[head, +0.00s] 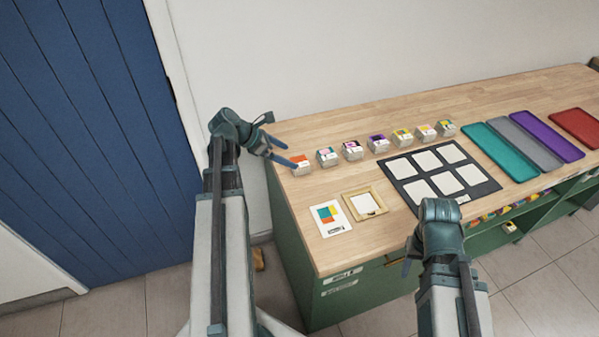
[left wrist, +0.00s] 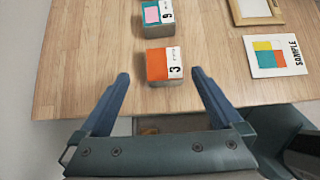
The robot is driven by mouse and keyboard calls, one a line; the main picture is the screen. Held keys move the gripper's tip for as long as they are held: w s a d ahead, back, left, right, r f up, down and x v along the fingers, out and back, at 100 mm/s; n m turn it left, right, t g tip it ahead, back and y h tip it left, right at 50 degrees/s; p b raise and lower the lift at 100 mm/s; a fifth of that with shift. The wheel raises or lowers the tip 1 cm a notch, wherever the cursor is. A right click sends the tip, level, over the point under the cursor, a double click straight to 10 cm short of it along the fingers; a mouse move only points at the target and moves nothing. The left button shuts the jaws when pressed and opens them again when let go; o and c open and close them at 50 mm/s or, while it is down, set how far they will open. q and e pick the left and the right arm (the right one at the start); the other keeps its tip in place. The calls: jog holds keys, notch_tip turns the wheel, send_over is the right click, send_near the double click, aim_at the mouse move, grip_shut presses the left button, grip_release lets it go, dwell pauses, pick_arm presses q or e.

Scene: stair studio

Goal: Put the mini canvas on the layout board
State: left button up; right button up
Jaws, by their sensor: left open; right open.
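The layout board (head: 441,173) is a dark panel with several white squares, lying mid-table. Several small block-like canvases stand in a row behind and left of it. The nearest canvas to my left gripper has an orange and white top (head: 301,165); in the left wrist view (left wrist: 162,66) it is marked 3. My left gripper (head: 291,156) is open at the table's left end, its fingers pointing at this canvas. In the left wrist view the fingertips (left wrist: 160,74) lie either side of it, without visible contact. My right gripper (head: 425,240) is open at the front edge, its fingers mostly hidden.
A sample card (head: 330,218) and a small wooden frame (head: 364,203) lie at the front left. Teal (head: 499,151), grey (head: 523,141), purple (head: 547,136) and red (head: 577,127) trays lie to the right. A canvas with a pink patch (left wrist: 152,15) stands beyond the orange one.

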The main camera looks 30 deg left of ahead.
aim_at(299, 162)
pick_arm(q)
jog(key=shift+w+d+f, duration=0.3)
jog(key=shift+w+f, duration=0.05)
jog(key=shift+f, duration=0.1)
jog(key=b+x, duration=0.4)
jog(key=x, duration=0.1)
jog(key=shift+s+d+f, duration=0.15)
jog(key=shift+s+f, duration=0.1)
jog(key=shift+r, duration=0.1)
jog(key=shift+c, duration=0.4)
jog(key=c, duration=1.4)
jog(key=shift+r, duration=0.15)
